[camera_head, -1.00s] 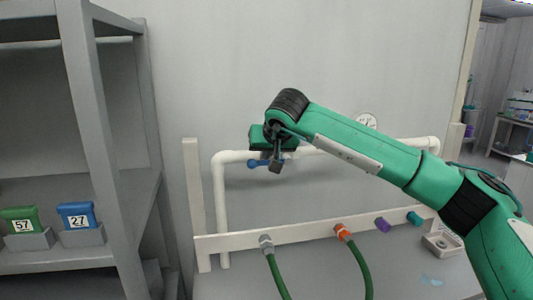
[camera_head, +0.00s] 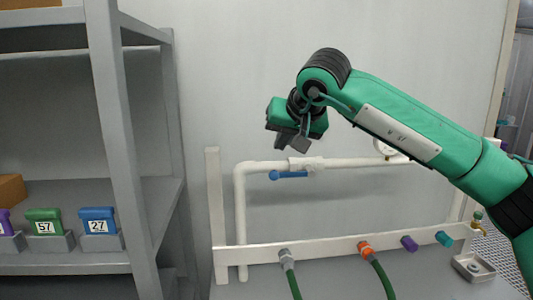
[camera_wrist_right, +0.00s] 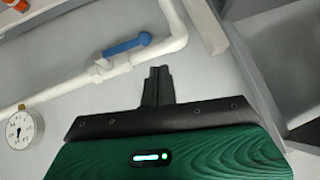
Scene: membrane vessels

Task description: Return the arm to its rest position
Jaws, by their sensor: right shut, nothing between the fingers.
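My right arm (camera_head: 400,130) comes in from the right in the head view, bent at the wrist. My right gripper (camera_head: 291,144) is shut and empty, raised above the white pipe near the blue-handled valve (camera_head: 290,175). In the right wrist view the closed fingers (camera_wrist_right: 158,82) point toward the pipe, apart from the blue lever (camera_wrist_right: 127,46). My left gripper is not in view.
A white pipe frame (camera_head: 240,215) stands on the grey bench, with a gauge (camera_wrist_right: 22,128) on the pipe. Green hoses (camera_head: 384,280) hang from its lower rail. A grey shelf (camera_head: 120,150) at left holds numbered blocks (camera_head: 98,220).

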